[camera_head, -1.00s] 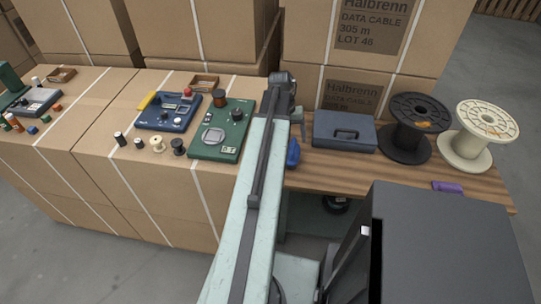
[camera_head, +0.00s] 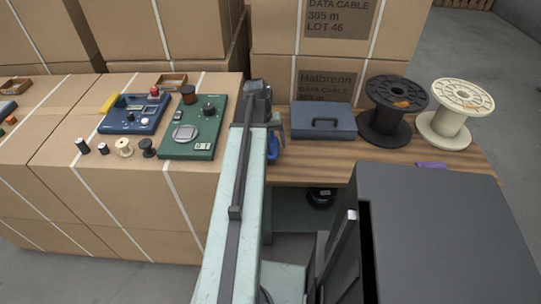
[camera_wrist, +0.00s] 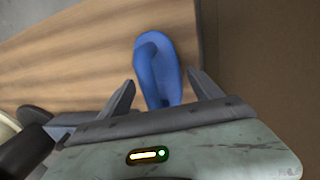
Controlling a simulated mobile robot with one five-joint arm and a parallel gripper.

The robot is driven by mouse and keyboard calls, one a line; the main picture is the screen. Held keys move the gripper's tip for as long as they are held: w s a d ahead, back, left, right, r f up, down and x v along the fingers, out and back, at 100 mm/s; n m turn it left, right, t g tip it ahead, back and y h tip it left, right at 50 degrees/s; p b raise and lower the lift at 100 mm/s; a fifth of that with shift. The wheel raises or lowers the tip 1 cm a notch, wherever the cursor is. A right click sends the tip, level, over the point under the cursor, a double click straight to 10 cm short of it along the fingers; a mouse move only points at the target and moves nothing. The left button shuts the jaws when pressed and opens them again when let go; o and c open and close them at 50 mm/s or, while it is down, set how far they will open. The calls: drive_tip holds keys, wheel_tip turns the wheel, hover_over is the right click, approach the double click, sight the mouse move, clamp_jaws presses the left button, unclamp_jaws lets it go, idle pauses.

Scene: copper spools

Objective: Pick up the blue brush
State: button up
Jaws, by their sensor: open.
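The blue brush (camera_head: 272,147) is on the wooden bench (camera_head: 300,170), just right of my arm's end in the head view. My arm partly hides it there. In the wrist view the blue brush (camera_wrist: 157,68) lies against the wood grain, its lower end between the two fingers of my gripper (camera_wrist: 160,92). The fingers are apart, with a gap on each side of the brush. My gripper is open and holds nothing. The wrist view does not show how high the fingers are over the bench.
A blue-grey case (camera_head: 323,122), a black spool (camera_head: 385,112) and a cream spool (camera_head: 452,115) stand on the bench to the right. A purple item (camera_head: 431,165) lies near its front edge. A green device (camera_head: 194,130) sits on boxes to the left.

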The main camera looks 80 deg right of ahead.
drive_tip(key=shift+f, duration=0.1)
drive_tip(key=c, duration=1.5)
wheel_tip(320, 180, up, 10)
drive_tip(key=p, duration=1)
drive_tip(key=shift+p, duration=0.35)
drive_tip(key=o, duration=0.9)
drive_tip(key=c, duration=0.6)
drive_tip(key=shift+s, duration=0.1)
